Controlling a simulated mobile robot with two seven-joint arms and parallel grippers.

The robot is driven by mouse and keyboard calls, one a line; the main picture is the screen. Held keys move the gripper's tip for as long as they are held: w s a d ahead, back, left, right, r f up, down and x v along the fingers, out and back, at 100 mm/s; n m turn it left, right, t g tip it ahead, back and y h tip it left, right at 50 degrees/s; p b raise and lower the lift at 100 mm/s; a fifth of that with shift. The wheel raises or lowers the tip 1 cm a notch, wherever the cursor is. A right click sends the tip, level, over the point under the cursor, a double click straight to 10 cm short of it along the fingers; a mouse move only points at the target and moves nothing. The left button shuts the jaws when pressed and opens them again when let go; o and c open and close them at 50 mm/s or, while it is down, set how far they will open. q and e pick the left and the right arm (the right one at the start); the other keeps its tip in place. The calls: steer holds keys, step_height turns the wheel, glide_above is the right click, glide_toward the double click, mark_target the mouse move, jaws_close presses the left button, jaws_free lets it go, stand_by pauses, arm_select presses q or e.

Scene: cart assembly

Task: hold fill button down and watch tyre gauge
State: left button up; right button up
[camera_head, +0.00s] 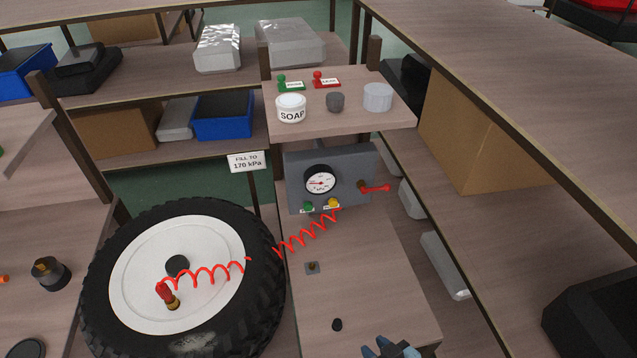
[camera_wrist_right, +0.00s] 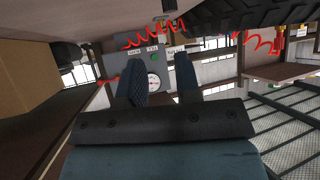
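The grey inflator box (camera_head: 358,165) stands under the small shelf, with a round white tyre gauge (camera_head: 320,181) on its front. The gauge's needle is too small to read surely. A green button (camera_head: 308,206) and a yellow button (camera_head: 333,203) sit below the gauge; their labels are unreadable. A red coiled hose (camera_head: 310,235) runs from the box to a red connector (camera_head: 163,291) at the tyre (camera_head: 262,300). My right gripper (camera_head: 391,348) is at the bottom edge, well short of the box. In the right wrist view its fingers (camera_wrist_right: 160,78) are apart and empty, facing the box.
A sign (camera_head: 246,161) reads FILL TO 170 kPa. The shelf (camera_head: 385,120) above the box holds a soap tub (camera_head: 291,108) and grey cylinders. A long bench (camera_head: 520,70) with a cardboard box (camera_head: 480,135) below it lies right. The tabletop before the box is mostly clear.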

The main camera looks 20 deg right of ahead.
jaws_close()
stand_by(1.4)
